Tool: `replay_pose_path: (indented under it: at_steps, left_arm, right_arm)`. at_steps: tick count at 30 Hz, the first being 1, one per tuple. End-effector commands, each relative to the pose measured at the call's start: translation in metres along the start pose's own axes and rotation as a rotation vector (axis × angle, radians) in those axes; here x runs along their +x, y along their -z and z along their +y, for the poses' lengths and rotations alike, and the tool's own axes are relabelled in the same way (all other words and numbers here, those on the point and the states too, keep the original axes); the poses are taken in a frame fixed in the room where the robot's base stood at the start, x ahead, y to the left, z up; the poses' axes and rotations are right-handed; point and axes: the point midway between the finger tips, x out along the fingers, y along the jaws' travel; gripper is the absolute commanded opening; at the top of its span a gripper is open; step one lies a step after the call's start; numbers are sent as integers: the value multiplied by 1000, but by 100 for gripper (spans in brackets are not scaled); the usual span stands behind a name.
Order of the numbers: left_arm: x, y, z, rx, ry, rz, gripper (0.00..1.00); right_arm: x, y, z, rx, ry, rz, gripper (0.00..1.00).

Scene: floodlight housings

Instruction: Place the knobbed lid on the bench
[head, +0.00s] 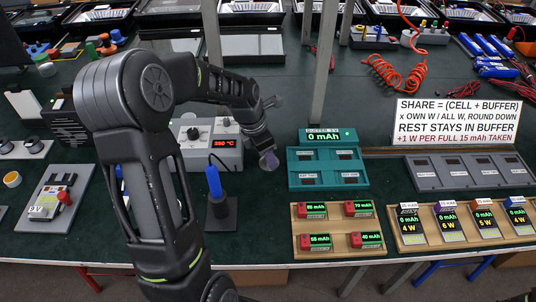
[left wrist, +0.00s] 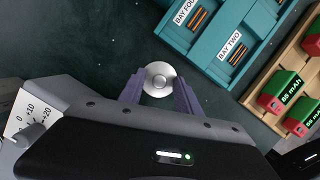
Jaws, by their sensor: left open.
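The knobbed lid (left wrist: 159,79) is a small round pale metal disc with a raised centre knob. In the left wrist view it shows flat against the dark green bench (left wrist: 80,40), between and just beyond my fingertips. My left gripper (head: 268,161) is low over the bench, left of the teal bay unit. Its two purple fingers (left wrist: 158,98) are spread, one on each side of the lid, with gaps showing. I cannot make out the lid clearly in the head view. My right gripper is not in view.
The teal bay unit (head: 327,154) stands close to the right of my left gripper. A grey heater with a red display (head: 224,142) and a blue-handled iron in a stand (head: 216,196) are to its left. A wooden tray of red cells (head: 338,250) lies in front.

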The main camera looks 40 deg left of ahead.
Motion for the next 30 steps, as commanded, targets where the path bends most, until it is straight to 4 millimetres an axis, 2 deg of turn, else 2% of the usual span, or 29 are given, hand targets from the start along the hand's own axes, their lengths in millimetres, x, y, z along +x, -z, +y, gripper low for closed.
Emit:
replay_pose_path:
  at_steps: [8,11,22,26,30]
  left_arm:
    - [-12,-1,1,0,-2,-1,40]
    - [-26,-2,1,1,-3,-2,40]
    - [-101,-2,1,0,-4,-3,40]
    - [-117,-1,0,-1,-2,-2,40]
    - [-123,-1,0,0,0,0,40]
  right_arm:
    - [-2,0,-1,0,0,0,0]
    - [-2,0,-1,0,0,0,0]
    - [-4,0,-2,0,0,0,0]
    - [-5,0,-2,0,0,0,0]
    - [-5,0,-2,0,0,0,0]
